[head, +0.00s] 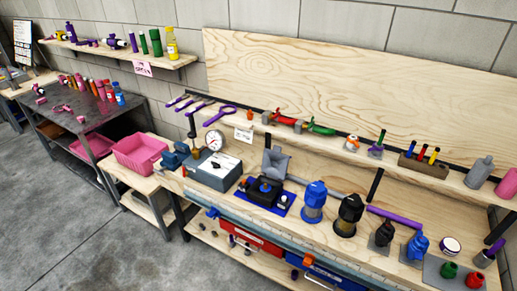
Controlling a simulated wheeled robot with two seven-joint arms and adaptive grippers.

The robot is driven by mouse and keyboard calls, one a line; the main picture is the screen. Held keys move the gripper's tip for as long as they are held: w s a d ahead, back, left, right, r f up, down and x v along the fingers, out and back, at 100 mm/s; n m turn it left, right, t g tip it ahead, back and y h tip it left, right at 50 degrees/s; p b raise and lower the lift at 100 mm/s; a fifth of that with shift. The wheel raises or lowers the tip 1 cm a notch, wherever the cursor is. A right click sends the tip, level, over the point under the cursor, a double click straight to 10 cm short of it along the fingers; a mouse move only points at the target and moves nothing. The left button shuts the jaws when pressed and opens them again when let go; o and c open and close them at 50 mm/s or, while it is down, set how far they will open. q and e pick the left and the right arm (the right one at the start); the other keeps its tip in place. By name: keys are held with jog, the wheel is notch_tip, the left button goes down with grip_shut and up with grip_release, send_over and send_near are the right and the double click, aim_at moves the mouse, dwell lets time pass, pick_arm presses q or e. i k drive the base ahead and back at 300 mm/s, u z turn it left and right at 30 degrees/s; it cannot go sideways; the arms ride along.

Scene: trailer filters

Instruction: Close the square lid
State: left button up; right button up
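No part of either gripper shows in the head view. I cannot tell for sure which thing is the square lid. A black squarish piece with a blue knob (264,186) lies on a blue mat (284,209) on the workbench, left of the blue-topped filter. A grey box with a flat, light top (216,172) stands to its left. Its top looks flat and closed, but this is too small to be certain.
The workbench (330,232) holds a blue-topped filter (314,201), a black-topped filter (348,215) and a grey bracket (276,162). A shelf above it carries a wooden block with coloured pieces (424,165). A pink bin (139,152) stands left. Concrete floor (90,235) is clear in front.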

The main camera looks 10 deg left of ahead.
aim_at(275, 164)
jog(key=u, duration=0.95)
jog(key=i, duration=0.7)
jog(key=z, duration=0.8)
